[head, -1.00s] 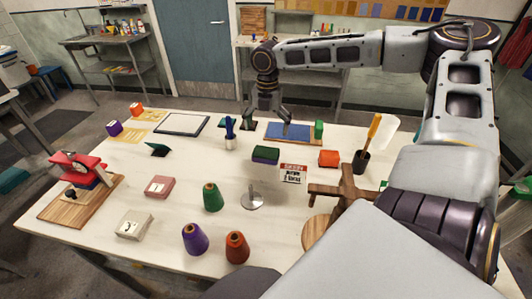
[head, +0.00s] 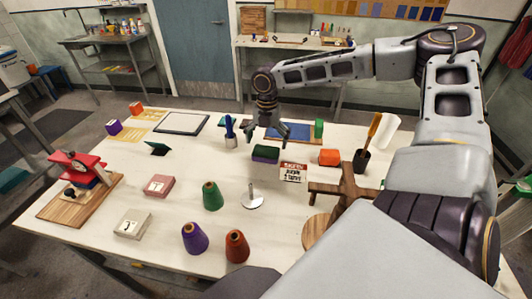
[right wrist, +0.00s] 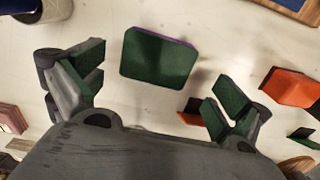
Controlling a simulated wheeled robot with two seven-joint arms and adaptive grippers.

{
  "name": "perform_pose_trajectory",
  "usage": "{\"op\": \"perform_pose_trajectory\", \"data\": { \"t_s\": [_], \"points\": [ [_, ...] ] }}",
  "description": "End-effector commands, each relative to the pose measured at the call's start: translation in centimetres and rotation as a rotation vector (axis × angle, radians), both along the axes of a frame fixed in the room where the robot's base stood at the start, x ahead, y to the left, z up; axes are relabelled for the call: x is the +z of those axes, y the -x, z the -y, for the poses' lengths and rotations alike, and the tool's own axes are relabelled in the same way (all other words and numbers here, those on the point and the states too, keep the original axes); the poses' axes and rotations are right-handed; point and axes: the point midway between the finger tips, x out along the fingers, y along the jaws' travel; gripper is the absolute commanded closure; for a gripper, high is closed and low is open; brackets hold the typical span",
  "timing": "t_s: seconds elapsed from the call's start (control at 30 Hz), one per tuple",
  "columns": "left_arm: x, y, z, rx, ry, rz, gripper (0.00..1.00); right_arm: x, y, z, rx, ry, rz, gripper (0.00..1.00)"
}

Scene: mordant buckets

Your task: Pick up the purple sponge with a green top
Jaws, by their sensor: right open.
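The purple sponge with a green top (head: 265,154) lies on the white table, left of the orange block. It shows green side up in the right wrist view (right wrist: 158,58), with a thin purple edge at its far side. My right gripper (head: 266,131) is open and empty, above and slightly behind the sponge in the head view. In the right wrist view the open fingers (right wrist: 158,84) are on either side of the sponge, with gaps left and right, and none touches it. My left gripper is not in view.
A green cone (head: 212,196) stands front left. A brown wooden stand (head: 345,185) is front right.

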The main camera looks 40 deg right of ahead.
Motion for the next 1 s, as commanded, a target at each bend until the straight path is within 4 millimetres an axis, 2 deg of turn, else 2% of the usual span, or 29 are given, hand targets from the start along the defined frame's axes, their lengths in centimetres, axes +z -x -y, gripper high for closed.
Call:
{"op": "perform_pose_trajectory", "data": {
  "t_s": [0.17, 0.6, 1.0],
  "points": [
    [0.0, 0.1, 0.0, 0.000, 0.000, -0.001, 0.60, -0.9, 0.0, -0.1, 0.000, 0.001, -0.003, 0.00],
    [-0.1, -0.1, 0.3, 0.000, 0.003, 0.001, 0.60, -4.6, -0.2, -0.2, 0.000, 0.000, -0.002, 0.00],
    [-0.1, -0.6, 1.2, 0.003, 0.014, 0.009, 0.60, -5.1, -0.3, -0.2, 0.000, 0.000, 0.000, 0.00]
  ]
}}
